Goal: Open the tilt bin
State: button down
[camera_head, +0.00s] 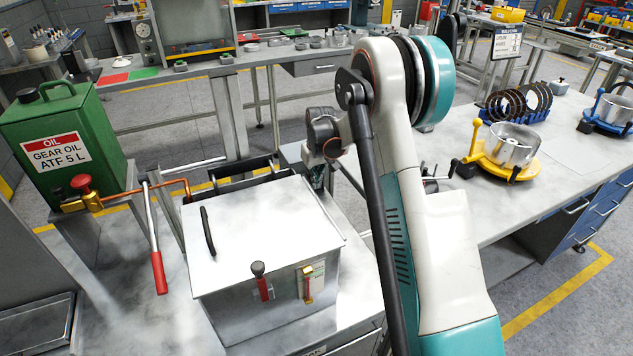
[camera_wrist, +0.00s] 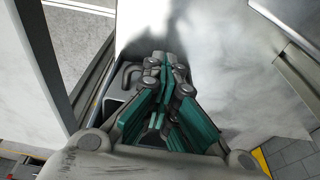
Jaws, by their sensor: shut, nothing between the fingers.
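No thing in view is clearly marked as the tilt bin. A dark open-looking part with a looped grey handle (camera_wrist: 128,76) lies just left of my fingertips in the wrist view. A dark frame (camera_head: 235,182) shows behind the steel box (camera_head: 265,225) in the head view; I cannot tell if it is the same part. My gripper (camera_wrist: 166,62) is shut and empty, its fingertips together close to the looped handle; I cannot tell if they touch it. In the head view my gripper (camera_head: 318,178) is partly hidden behind the box's far right corner.
A green oil can (camera_head: 62,135) and a red-handled lever (camera_head: 158,262) stand left.

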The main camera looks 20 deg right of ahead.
jog(key=shift+s+f+t+b, duration=0.3)
jog(key=shift+s+f+b, duration=0.05)
jog(key=shift+s+f, duration=0.6)
jog(key=shift+c, duration=1.7)
grip_release()
jog(key=shift+s, duration=0.1)
jog(key=shift+r, duration=0.1)
jog(key=v, duration=1.2)
jog(key=shift+c, duration=0.5)
